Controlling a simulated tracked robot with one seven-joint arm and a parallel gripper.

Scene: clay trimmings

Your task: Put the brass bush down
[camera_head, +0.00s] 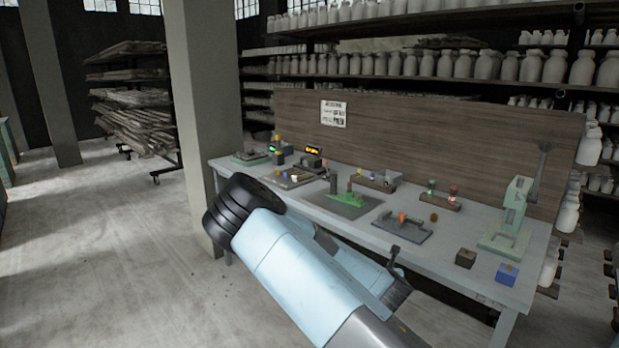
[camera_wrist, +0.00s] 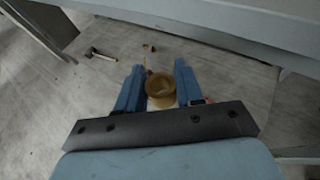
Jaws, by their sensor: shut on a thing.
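The brass bush (camera_wrist: 160,83), a yellowish hollow ring, sits between the blue fingers of my gripper (camera_wrist: 159,68) in the wrist view. My gripper is shut on it. In the head view my light blue arm crosses in front of the bench, and I cannot make out the bush or the fingertips there.
A long grey workbench (camera_head: 468,284) carries a green fixture (camera_head: 345,198), a grey plate (camera_head: 388,229), a brown block (camera_head: 465,258), a blue block (camera_head: 507,274) and a pale green press (camera_head: 508,215). A hammer (camera_wrist: 101,54) lies on the floor. A pillar (camera_head: 205,110) stands left.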

